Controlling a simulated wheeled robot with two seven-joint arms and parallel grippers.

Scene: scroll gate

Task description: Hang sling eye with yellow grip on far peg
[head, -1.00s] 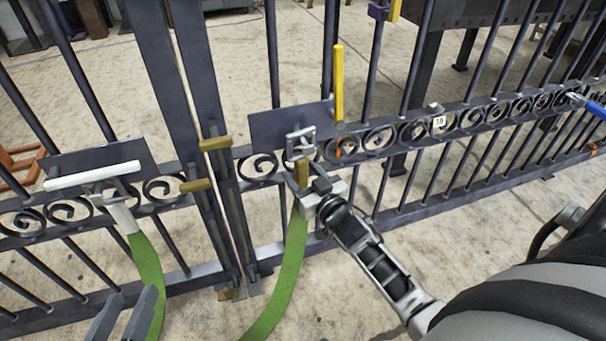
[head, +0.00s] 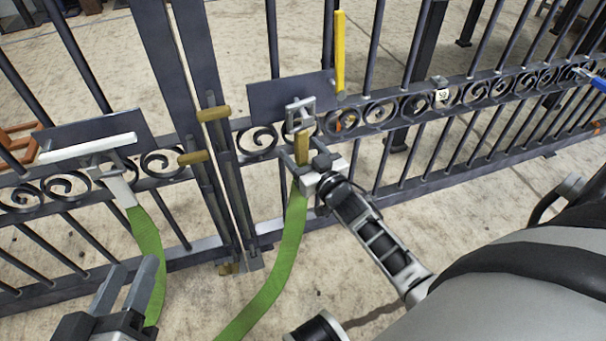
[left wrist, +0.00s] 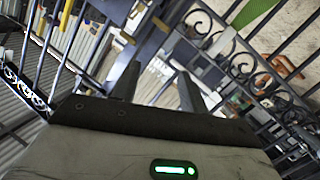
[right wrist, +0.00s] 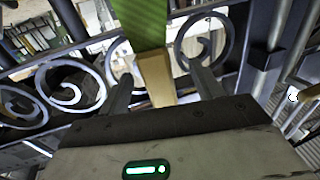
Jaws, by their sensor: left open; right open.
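A green sling (head: 270,290) rises to an ochre-yellow grip (head: 301,143) in front of the gate's right-hand plate (head: 262,122). My right gripper (head: 303,163) is open, with its fingers on either side of this grip, as the right wrist view also shows (right wrist: 160,82). A grey squarish loop (head: 300,108) stands just above the grip against the plate; whether the grip joins it I cannot tell. Another green strap (head: 148,265) hangs from a white-gripped fitting (head: 88,148) at the left plate (head: 60,128). My left gripper (head: 128,272) is open and empty, low at the left.
The dark barred gate (head: 180,70) spans the view, with scrollwork along its rail. Two brass-coloured handles (head: 213,113) sit at the middle posts. A blue-handled item (head: 590,78) is at far right.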

